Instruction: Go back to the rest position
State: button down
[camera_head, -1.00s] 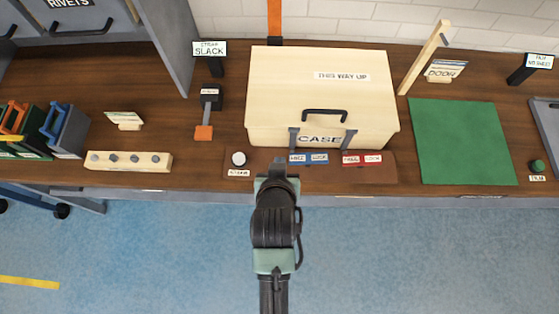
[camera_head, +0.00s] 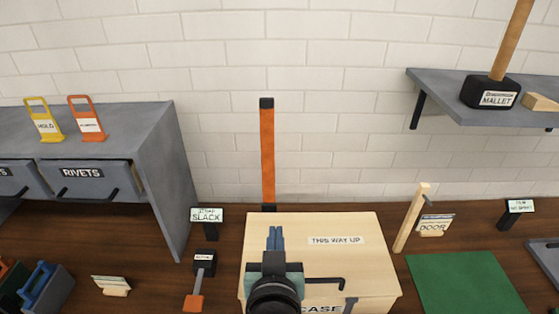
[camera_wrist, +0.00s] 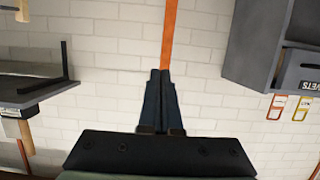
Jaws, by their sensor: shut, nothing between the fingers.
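My gripper (camera_head: 275,239) shows in the head view in front of the wooden case, with its two blue fingers pointing up and close together. In the wrist view my gripper (camera_wrist: 160,75) is shut and empty, its fingertips seen against the white brick wall and the lower end of an orange strip. The wooden case (camera_head: 260,225) sits closed on the bench, with a "THIS WAY UP" label and a dark handle; my arm covers part of its front.
The orange upright strip (camera_head: 267,155) stands against the wall behind the case. A grey drawer cabinet (camera_head: 160,150) is at the left. A grey shelf (camera_head: 440,90) with a mallet (camera_head: 490,90) is at the upper right. A green mat (camera_head: 465,285) lies right of the case.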

notch_tip(320, 180, up, 27)
jog(key=t, duration=0.7)
jog(key=s+r+t, duration=0.3)
jog(key=s+r, duration=0.2)
jog(key=r, duration=0.3)
jog(key=s+r+t, duration=0.2)
jog(key=s+r, duration=0.4)
jog(key=r, duration=0.2)
jog(key=shift+d+r+t+b, duration=0.4)
jog(key=shift+b, duration=0.05)
